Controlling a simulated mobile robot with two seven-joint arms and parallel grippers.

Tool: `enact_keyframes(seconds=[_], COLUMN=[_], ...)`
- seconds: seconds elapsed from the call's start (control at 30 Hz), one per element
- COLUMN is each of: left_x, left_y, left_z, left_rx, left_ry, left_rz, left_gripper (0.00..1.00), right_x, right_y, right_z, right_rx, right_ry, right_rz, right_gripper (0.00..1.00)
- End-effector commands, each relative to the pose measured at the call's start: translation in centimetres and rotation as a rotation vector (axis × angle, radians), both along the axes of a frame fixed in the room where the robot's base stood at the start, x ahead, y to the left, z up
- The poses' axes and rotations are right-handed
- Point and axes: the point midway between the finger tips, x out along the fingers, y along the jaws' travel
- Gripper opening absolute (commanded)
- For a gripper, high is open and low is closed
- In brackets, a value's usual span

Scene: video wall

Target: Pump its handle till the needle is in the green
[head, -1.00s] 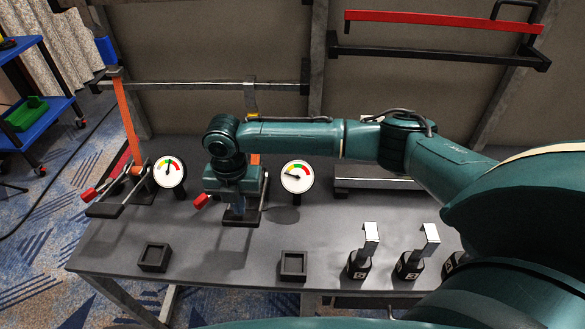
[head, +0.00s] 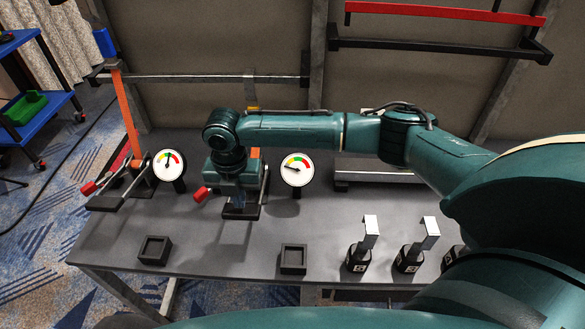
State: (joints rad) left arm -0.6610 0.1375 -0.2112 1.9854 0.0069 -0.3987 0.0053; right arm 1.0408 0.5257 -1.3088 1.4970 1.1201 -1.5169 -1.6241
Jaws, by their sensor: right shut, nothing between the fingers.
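Two pumps with red-tipped handles stand on the grey bench. The left pump's red grip (head: 88,188) sticks out to the left; its round gauge (head: 169,165) has the needle pointing nearly straight up. The second pump's base (head: 243,212) is partly behind my right gripper, and its red grip (head: 203,194) shows just left of the gripper. Its gauge (head: 297,170) has the needle pointing left, outside the green at the top. My right gripper (head: 239,204) points down over this pump, shut and empty. Whether it touches the handle is hidden. My left gripper is not in view.
Two black square trays (head: 154,250) (head: 293,259) sit along the bench's front. Several black blocks with upright metal plates, such as this block (head: 358,258), stand at the right front. The bench (head: 212,250) is clear between the trays. Metal frame bars rise behind.

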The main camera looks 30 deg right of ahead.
Motion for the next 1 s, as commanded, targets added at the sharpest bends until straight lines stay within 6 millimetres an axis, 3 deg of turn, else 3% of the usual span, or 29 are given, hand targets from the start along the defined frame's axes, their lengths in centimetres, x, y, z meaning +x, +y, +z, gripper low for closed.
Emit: enact_keyframes(seconds=[1.0], left_x=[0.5], left_y=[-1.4], left_z=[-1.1], left_rx=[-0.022], left_ry=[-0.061], left_rz=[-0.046], left_gripper=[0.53], right_x=[-0.1], right_y=[0.0], right_z=[-8.5], right_rx=[-0.001], right_ry=[0.002], right_rz=[-0.001], right_gripper=[0.0])
